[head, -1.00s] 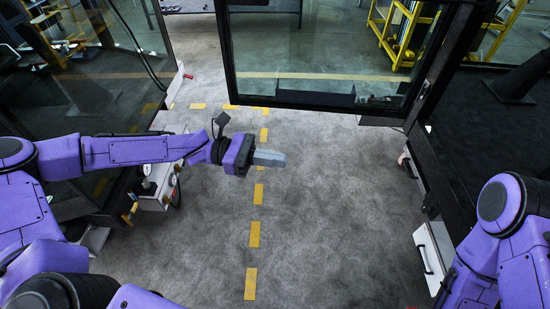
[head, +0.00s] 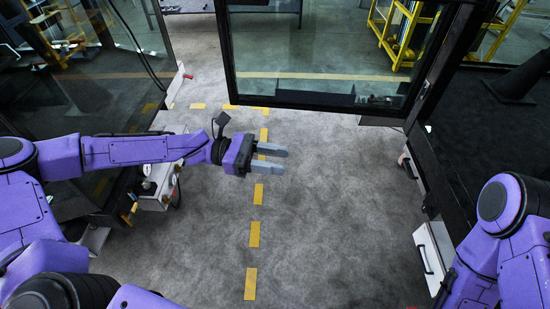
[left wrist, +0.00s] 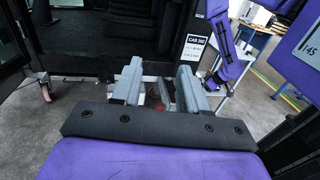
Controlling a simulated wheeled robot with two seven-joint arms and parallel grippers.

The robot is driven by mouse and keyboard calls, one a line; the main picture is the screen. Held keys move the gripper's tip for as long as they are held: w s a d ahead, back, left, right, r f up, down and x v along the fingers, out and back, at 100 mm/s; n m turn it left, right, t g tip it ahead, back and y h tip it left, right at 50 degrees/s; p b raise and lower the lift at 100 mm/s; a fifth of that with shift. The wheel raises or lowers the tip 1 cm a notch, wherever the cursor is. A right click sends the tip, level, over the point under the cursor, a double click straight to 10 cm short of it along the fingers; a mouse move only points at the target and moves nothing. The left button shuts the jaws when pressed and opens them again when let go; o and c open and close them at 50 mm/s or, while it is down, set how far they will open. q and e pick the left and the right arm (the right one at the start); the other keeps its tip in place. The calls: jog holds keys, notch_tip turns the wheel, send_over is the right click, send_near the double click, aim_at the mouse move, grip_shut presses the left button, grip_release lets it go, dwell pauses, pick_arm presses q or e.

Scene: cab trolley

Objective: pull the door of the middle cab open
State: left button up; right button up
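A glazed door with a black frame (head: 318,98) spans the upper middle of the head view. It stands swung out from the dark cab (head: 462,150) on the right, with its right edge at that cab. I cannot tell from its face which cab number it bears. My left gripper (head: 286,159) is open and empty, over the grey floor and on the near side of the door, clear of it. In the left wrist view its two grey fingers (left wrist: 160,88) are apart with nothing between them. My right arm shows at the right, but its gripper is out of view.
Another glazed cab (head: 85,95) stands at the left, with a grey box with knobs (head: 155,188) low beside it. A white drawer-like box (head: 432,255) is low on the right cab. A cab label (left wrist: 195,47) shows in the wrist view. The floor between is clear.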

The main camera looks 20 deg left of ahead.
pick_arm(q)
jog(key=s+a+b, duration=0.1)
jog(key=a, duration=0.9)
jog(key=shift+a, duration=0.25)
